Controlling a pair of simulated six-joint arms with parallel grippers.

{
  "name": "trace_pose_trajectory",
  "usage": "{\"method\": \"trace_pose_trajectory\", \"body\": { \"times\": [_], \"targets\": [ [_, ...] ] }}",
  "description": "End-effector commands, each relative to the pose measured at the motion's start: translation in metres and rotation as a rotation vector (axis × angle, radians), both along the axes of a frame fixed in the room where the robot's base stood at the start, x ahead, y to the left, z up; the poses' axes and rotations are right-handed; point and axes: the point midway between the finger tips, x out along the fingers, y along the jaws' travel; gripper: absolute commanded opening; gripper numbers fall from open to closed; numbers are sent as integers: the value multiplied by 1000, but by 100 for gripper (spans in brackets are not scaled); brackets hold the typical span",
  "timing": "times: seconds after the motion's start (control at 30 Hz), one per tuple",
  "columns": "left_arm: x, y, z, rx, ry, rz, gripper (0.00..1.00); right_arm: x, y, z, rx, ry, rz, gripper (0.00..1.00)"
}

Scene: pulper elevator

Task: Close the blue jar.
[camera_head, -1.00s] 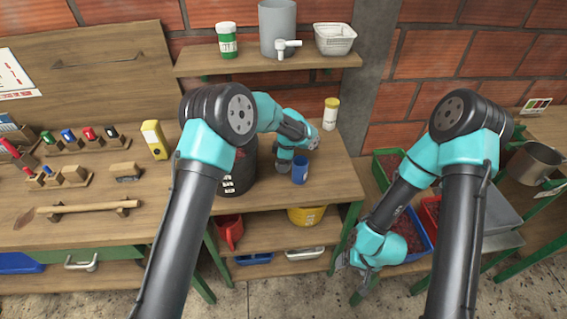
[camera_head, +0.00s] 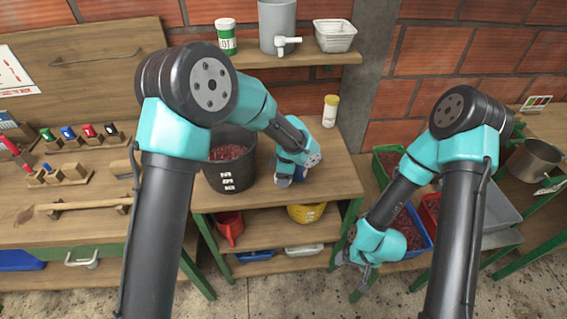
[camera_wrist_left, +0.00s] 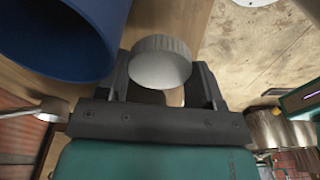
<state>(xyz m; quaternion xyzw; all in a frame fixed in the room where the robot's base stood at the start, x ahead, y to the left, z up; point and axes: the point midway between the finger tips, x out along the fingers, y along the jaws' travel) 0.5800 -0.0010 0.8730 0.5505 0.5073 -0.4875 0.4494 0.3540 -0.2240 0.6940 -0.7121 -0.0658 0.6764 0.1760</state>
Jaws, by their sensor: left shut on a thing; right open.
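The blue jar (camera_head: 300,174) stands on the middle table, mostly hidden behind my left wrist. Its large blue rounded wall (camera_wrist_left: 55,45) fills the upper left of the left wrist view. My left gripper (camera_wrist_left: 160,75) is shut on a round white lid (camera_wrist_left: 160,60) with a ribbed edge. The lid is beside the jar in that view, apart from it. My right gripper (camera_head: 360,262) is open and empty, low beside the table's right side.
A black bucket (camera_head: 230,178) of red berries stands left of my left wrist. A white bottle with a yellow cap (camera_head: 330,111) stands behind on the same table.

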Motion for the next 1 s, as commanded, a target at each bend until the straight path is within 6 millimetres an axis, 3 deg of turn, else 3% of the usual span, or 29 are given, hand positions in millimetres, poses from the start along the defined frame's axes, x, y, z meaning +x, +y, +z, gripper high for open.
{"method": "trace_pose_trajectory", "body": {
  "times": [0.1, 0.3, 1.0],
  "targets": [
    [-22, 1, 2, 0, 2, -1, 40, 0, 0, 0, 0, 0, 0, 86],
    [-42, 0, 4, 0, 1, 0, 40, 0, 0, 0, 0, 0, 0, 86],
    [-45, 1, 6, -1, 0, -6, 40, 0, 0, 0, 0, 0, 0, 84]
  ]
}}
